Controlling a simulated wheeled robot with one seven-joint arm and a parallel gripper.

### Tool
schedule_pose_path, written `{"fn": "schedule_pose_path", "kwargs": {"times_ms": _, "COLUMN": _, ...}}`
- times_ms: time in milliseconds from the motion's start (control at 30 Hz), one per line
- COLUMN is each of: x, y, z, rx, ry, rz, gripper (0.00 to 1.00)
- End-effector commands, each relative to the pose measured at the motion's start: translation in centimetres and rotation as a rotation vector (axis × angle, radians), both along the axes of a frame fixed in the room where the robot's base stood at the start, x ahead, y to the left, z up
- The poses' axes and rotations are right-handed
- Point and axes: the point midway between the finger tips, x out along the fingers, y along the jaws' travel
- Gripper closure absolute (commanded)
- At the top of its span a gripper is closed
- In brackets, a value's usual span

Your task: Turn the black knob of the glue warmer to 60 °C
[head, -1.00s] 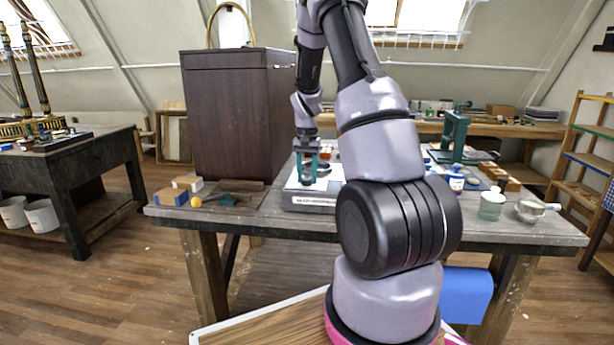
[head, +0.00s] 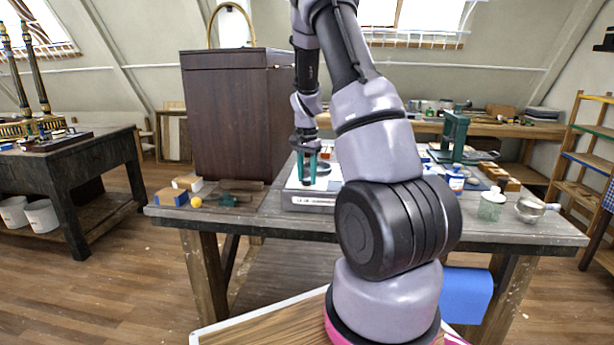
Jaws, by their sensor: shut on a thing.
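The glue warmer (head: 309,200) is a low white box with a dark-lettered strip along its front, standing at the front of the workbench. A dark round part shows on its top, partly behind my fingers. My gripper (head: 308,178) has green fingers and points down onto the top of the warmer, left of its middle. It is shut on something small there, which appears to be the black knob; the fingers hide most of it. The temperature marks and the knob's pointer are too small to read.
A tall dark wooden cabinet (head: 232,115) stands behind and left of the warmer. A blue box (head: 171,197) and a yellow-ended tool (head: 197,202) lie at left. A green press (head: 455,135), a blue-labelled jar (head: 456,181) and a metal pot (head: 530,210) stand at right.

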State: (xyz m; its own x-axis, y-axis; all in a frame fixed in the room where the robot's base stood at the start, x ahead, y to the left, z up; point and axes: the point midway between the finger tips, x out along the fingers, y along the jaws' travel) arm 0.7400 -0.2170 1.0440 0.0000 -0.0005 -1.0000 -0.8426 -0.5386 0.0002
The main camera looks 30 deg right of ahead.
Motion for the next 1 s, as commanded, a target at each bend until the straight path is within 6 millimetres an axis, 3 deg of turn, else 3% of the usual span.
{"fn": "schedule_pose_path", "kwargs": {"times_ms": 167, "x": 0.0, "y": 0.0, "z": 0.0, "rx": 0.001, "ry": -0.001, "rz": -0.002, "gripper": 1.00}}
{"fn": "schedule_pose_path", "kwargs": {"times_ms": 200, "x": 0.0, "y": 0.0, "z": 0.0, "rx": 0.001, "ry": -0.001, "rz": -0.002, "gripper": 0.45}}
{"fn": "schedule_pose_path", "kwargs": {"times_ms": 267, "x": 0.0, "y": 0.0, "z": 0.0, "rx": 0.001, "ry": -0.001, "rz": -0.001, "gripper": 0.27}}
{"fn": "schedule_pose_path", "kwargs": {"times_ms": 667, "x": 0.0, "y": 0.0, "z": 0.7, "rx": 0.001, "ry": -0.002, "rz": 0.000, "gripper": 0.27}}
{"fn": "schedule_pose_path", "kwargs": {"times_ms": 1000, "x": 0.1, "y": 0.0, "z": 7.0, "rx": 0.000, "ry": -0.004, "rz": 0.001, "gripper": 0.27}}
